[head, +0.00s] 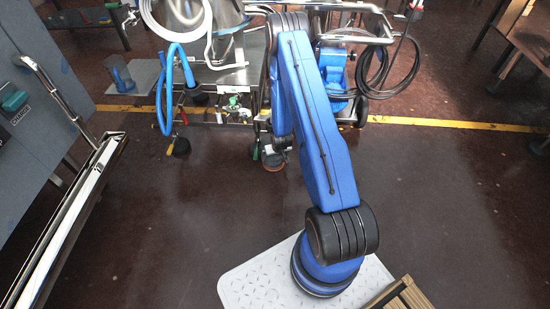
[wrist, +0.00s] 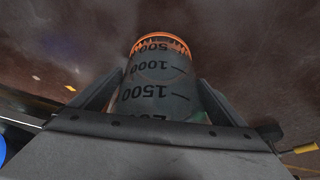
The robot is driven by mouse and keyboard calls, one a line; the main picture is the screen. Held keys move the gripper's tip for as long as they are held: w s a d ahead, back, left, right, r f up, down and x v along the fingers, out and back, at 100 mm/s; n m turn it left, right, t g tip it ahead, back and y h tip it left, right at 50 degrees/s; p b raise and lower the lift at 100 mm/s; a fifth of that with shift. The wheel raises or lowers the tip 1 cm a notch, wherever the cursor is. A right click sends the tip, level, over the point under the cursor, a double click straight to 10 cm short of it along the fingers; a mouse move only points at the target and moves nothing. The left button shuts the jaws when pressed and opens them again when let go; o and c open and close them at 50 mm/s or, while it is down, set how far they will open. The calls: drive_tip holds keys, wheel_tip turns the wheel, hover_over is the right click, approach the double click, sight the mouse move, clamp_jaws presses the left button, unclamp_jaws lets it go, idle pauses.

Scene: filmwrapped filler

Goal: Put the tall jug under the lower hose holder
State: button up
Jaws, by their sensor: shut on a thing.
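In the wrist view, a tall grey jug (wrist: 155,68) with black volume marks and an orange ring at its far end lies between the two fingers of my gripper (wrist: 160,92). The gripper is shut on it. My arm hides most of the gripper there. A blue hose (head: 162,95) hangs in a loop at the machine's left, with a pale hose above it. I cannot make out the lower hose holder for certain.
The steel machine frame (head: 222,80) stands at the back on castors. A small blue see-through vessel (head: 121,75) stands on a side shelf (head: 138,88) at left. Dark hoses (head: 408,65) hang at right. A grey cabinet (head: 30,110) is at far left.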

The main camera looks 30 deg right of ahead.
drive_tip(key=shift+f, duration=0.45)
drive_tip(key=o, duration=1.1)
drive_tip(key=shift+f, duration=0.15)
